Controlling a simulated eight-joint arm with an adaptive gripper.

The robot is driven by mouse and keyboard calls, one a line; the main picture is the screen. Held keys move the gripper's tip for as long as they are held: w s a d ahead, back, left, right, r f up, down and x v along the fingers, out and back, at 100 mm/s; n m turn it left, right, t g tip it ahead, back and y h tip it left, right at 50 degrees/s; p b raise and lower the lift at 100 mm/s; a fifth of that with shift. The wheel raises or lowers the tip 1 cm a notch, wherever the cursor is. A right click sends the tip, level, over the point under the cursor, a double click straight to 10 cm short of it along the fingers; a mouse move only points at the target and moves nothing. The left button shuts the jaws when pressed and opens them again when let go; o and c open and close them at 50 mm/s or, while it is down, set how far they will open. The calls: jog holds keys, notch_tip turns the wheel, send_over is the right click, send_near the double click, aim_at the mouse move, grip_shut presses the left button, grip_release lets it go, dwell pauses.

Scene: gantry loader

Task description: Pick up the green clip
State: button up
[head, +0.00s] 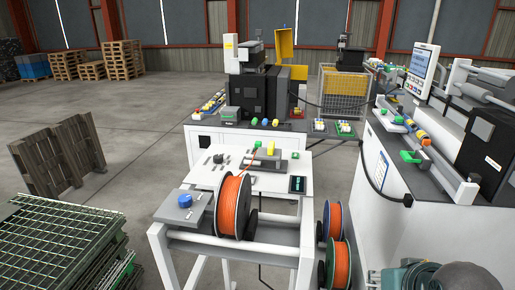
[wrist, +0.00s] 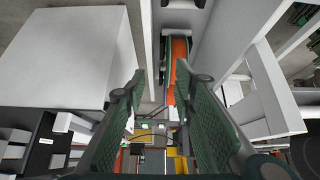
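Several small green pieces show in the head view, and I cannot tell for sure which is the green clip. One green piece (head: 411,156) lies on the edge of the right-hand machine. No green clip can be made out close to the fingers.
A white stand holds an orange cable spool (head: 233,206) and a blue knob (head: 185,200). More spools (head: 338,263) stand below beside the right-hand machine (head: 420,205). A green grating stack (head: 62,235) is at left. Open floor (head: 130,150) lies behind it.

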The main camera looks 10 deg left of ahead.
jog(key=shift+o, duration=1.3)
jog(key=shift+r, duration=0.1)
jog(key=w+a+r+m+g+p, duration=0.2)
jog(key=w+a+r+m+p, duration=0.15)
jog(key=w+a+r, duration=0.6)
jog(key=w+a+r+m+g+p, duration=0.2)
jog(key=w+a+r+m, duration=0.25)
jog(key=w+r, duration=0.9)
jog(key=m+g+p, duration=0.3)
jog(key=m+p, duration=0.3)
jog(key=m, duration=0.4)
send_over(258, 142)
jog(key=d, duration=0.1)
jog(key=f, duration=0.4)
jog(key=shift+s, duration=0.3)
jog(key=shift+w+a+f, duration=0.25)
jog(key=shift+a, duration=0.2)
